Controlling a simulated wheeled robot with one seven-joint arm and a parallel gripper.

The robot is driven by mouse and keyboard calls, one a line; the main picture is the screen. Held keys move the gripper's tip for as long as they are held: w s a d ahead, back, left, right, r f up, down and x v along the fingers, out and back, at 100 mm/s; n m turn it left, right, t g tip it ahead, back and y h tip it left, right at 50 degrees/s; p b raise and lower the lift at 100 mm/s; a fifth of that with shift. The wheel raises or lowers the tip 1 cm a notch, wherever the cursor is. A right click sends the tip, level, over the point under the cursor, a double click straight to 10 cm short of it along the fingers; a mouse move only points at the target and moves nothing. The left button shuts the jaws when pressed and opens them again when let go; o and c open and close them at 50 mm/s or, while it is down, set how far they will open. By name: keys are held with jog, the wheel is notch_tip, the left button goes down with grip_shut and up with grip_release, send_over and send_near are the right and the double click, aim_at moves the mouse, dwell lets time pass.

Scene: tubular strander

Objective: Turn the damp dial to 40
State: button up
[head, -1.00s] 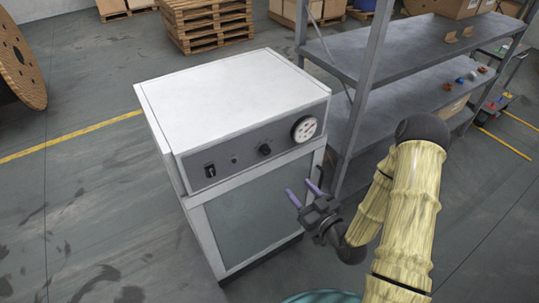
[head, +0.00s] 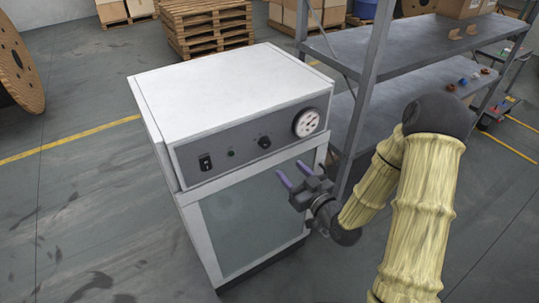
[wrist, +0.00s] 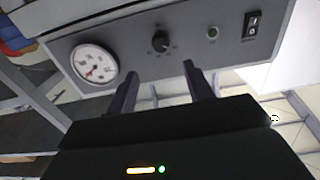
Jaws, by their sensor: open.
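A white cabinet (head: 230,85) with a grey control panel stands in front of me. The panel carries a black dial knob (head: 264,142), a round white gauge (head: 306,123), a small round button or lamp (head: 231,153) and a black rocker switch (head: 205,162). In the wrist view the dial knob (wrist: 160,42) has small marks around it, too small to read. My gripper (head: 293,174) is open and empty, below and to the right of the knob in the head view, apart from the panel. In the wrist view its two fingers (wrist: 160,85) point toward the panel beneath the knob.
A grey metal shelf (head: 385,50) stands right of the cabinet, its upright close to my arm. Wooden pallets (head: 207,28) and a cable reel (head: 15,65) are farther back. The floor left of the cabinet is clear.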

aim_at(267, 146)
jog(key=p+x, duration=0.2)
jog(key=x, duration=1)
jog(key=shift+w+a, duration=0.1)
jog(key=shift+a, duration=0.05)
jog(key=c, duration=1)
